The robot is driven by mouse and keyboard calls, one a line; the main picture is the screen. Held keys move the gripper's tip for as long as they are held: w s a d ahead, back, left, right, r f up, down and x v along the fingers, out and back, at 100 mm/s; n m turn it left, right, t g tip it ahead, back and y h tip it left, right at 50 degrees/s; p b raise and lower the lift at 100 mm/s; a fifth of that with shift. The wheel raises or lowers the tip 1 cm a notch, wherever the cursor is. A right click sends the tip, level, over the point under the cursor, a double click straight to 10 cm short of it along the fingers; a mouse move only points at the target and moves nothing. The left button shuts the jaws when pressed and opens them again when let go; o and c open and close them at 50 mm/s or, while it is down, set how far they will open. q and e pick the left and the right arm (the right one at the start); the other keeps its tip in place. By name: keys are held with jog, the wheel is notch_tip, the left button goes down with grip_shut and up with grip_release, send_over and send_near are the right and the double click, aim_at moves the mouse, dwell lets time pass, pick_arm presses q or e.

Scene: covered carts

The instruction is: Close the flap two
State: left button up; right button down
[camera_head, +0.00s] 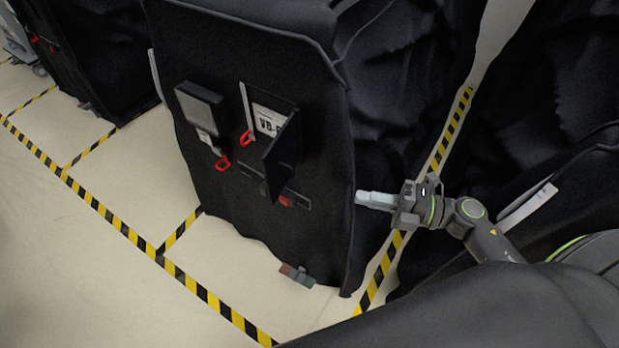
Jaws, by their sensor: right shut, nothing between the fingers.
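A tall cart under a black cover (215,60) stands in the middle of the head view. On its front is a flap (283,157) that stands open, sticking out from the cover. A white label (268,121) with dark letters shows behind it. To its left is another dark panel (201,108) with a grey edge and a white label below it. Red tabs (246,138) hang near both. My right gripper (362,199) is shut and empty, to the right of the cart's front edge, apart from the flap. My left gripper is out of view. Which flap counts as two is unclear.
Other black-covered carts stand at the upper left (85,50) and at the right (560,110). Yellow-and-black tape (130,232) marks the pale floor. The floor left of the middle cart is clear. A foot pedal (296,275) shows at the cart's bottom.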

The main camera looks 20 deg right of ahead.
jog(key=w+d+p+x, duration=0.1)
jog(key=p+x, duration=0.4)
jog(key=x, duration=0.8)
jog(key=shift+w+f+g, duration=0.25)
jog(key=shift+g, duration=0.15)
jog(key=shift+d, duration=0.1)
